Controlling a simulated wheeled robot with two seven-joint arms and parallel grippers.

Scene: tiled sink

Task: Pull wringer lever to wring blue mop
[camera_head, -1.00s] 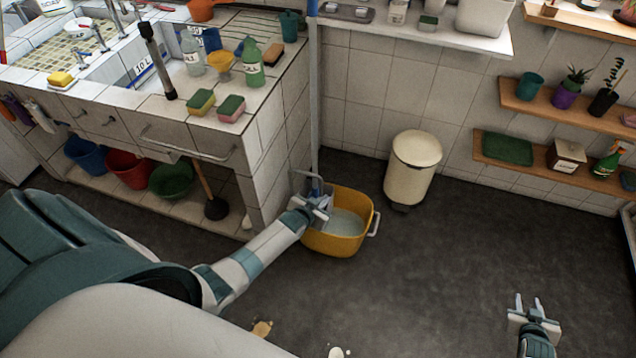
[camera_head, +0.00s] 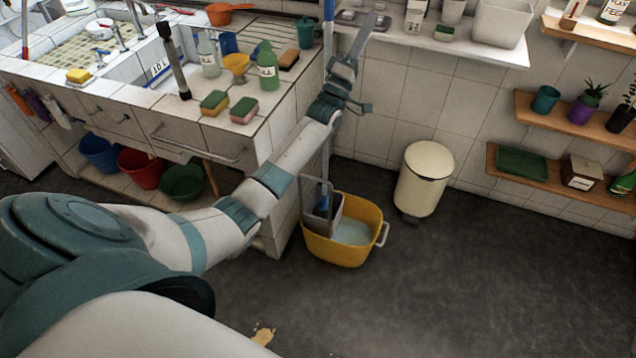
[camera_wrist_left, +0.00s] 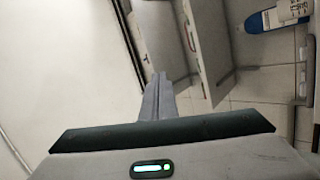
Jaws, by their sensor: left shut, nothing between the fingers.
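The yellow bucket (camera_head: 375,243) stands on the floor at the counter's corner, with pale water inside. A grey wringer (camera_head: 326,222) sits in its left side, and a bit of the blue mop (camera_head: 322,199) shows in it. The mop's pole rises upright, with its blue upper end (camera_head: 329,12) at the top; my left arm covers part of it. I cannot clearly make out the wringer lever near my forearm. My left gripper (camera_head: 369,24) is shut and empty, raised high above the bucket and pointing up. Its closed fingers show in the left wrist view (camera_wrist_left: 158,98). My right gripper is out of view.
A cream bin (camera_head: 424,180) stands right of the bucket. The tiled counter (camera_head: 285,130) is on the left, with sponges and bottles on top. A wall shelf (camera_head: 430,42) is near my raised gripper. The dark floor in front is mostly clear.

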